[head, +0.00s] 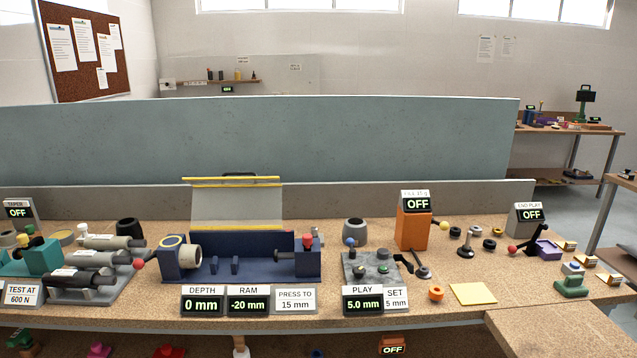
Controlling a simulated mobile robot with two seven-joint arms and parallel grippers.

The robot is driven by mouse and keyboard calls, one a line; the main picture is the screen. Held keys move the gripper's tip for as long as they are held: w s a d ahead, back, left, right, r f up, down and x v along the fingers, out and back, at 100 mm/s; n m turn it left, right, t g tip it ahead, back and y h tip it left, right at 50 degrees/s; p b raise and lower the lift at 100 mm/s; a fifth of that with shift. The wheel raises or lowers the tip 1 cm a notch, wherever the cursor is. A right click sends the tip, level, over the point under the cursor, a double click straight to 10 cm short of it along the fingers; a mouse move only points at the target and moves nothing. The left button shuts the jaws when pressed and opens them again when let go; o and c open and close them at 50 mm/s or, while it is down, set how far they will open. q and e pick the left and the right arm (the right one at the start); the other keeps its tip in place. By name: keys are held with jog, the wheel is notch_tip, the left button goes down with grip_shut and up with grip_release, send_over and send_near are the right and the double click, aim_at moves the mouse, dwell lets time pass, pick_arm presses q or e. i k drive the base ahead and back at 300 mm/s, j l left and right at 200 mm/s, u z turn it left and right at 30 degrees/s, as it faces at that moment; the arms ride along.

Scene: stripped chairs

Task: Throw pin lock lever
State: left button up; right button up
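No label in the head view reads "pin lock", so I cannot tell for sure which lever it is. A grey block fixture (371,266) stands right of centre behind a "PLAY 5.0 mm" display (363,300). It carries a blue-knobbed lever (350,243) and a black arm (404,263) on its right side. A blue press fixture (250,265) to its left has a red-topped part (308,240) at its right end. A red-knobbed lever (513,249) stands by the "END PLAY" box (528,219). Neither gripper is in view.
An orange box (412,231) with an "OFF" display stands behind the grey block. Grey cylinder fixtures (90,270) stand at the left. A yellow pad (472,293) and orange ring (436,293) lie near the front edge. A blue-grey partition (260,140) rises behind the bench.

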aim_at(349, 242)
jog(key=i+l+u, duration=0.6)
jog(key=l+u, duration=0.15)
jog(key=l, duration=0.2)
